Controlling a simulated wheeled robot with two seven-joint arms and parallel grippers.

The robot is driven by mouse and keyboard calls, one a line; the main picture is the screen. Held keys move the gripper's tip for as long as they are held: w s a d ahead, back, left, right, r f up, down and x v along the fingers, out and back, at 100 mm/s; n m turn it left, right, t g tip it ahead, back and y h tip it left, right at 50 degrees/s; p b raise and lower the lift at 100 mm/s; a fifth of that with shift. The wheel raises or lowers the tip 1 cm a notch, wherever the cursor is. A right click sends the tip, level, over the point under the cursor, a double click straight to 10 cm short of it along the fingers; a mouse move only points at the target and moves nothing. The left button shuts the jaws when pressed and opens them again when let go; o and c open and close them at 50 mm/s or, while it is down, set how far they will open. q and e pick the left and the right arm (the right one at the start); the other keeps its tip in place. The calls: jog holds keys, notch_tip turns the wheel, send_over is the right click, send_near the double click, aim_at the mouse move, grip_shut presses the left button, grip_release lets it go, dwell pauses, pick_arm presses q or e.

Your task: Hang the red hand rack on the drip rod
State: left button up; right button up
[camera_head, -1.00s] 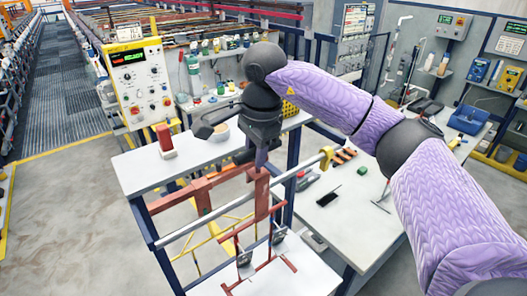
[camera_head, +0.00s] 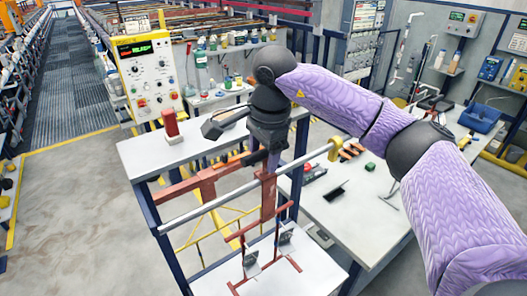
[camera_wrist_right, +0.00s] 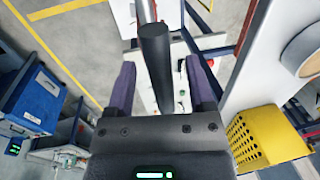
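The red hand rack (camera_head: 268,200) hangs upright under my right gripper (camera_head: 272,158), its flat upper bar in front of the silver drip rod (camera_head: 215,205). Its lower branches with clips hang below the rod. Whether its top hook rests on the rod is hidden by the gripper and the bar. In the right wrist view the purple fingers of my right gripper (camera_wrist_right: 161,88) stand either side of a black grip (camera_wrist_right: 155,65), which seems to be the rack's handle. The drip rod (camera_wrist_right: 148,11) runs beyond it. My left gripper is out of view.
The rod sits on a blue-framed stand with a yellow end piece (camera_head: 334,150) at right. A brown-red beam (camera_head: 180,190) runs behind it. A red-topped box (camera_head: 171,126) stands on the white table behind. A white bench (camera_head: 370,225) lies to the right.

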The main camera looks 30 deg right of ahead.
notch_tip(320, 180, up, 10)
jog(key=s, duration=0.1)
jog(key=shift+s+b, duration=0.25)
jog(key=shift+b, duration=0.1)
